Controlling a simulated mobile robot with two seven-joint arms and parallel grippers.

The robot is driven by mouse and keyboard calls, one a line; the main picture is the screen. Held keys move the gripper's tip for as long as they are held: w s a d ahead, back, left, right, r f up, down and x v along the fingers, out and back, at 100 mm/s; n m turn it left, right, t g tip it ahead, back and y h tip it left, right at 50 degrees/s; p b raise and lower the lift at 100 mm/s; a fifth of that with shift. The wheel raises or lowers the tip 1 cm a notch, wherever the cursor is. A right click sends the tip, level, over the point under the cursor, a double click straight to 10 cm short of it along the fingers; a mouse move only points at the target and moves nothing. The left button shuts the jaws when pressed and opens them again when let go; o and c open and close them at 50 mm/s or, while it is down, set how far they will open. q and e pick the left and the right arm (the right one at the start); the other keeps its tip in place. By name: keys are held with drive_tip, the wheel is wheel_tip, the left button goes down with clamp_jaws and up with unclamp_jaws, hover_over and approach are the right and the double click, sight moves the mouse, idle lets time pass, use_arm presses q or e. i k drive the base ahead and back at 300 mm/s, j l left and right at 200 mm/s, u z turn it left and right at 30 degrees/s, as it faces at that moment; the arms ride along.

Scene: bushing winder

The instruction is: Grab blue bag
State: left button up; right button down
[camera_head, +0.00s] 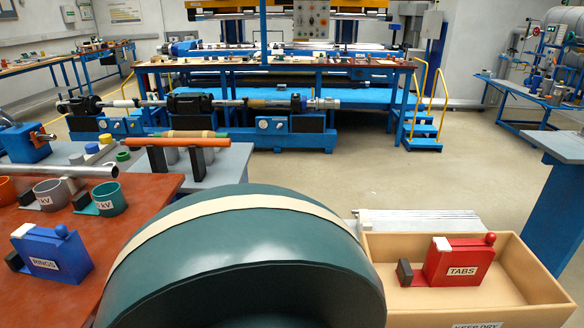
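A blue, box-like item labelled RINGS (55,253) stands on the red-brown tabletop (140,192) at the lower left. It has a white corner, a blue knob on top and a dark block at its left side. It is the nearest blue, bag-sized thing, but it looks rigid and I cannot tell if it is a bag. Neither of my grippers is in view.
A large dark green rounded body (250,260) with a tan band fills the lower middle. A tan box (520,275) at right holds a red item labelled TABS (460,262). Cups (109,198) and a metal pipe (70,171) sit behind the blue item. Open floor lies beyond.

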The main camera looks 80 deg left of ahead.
sight(38, 252)
drive_tip(key=u, duration=4)
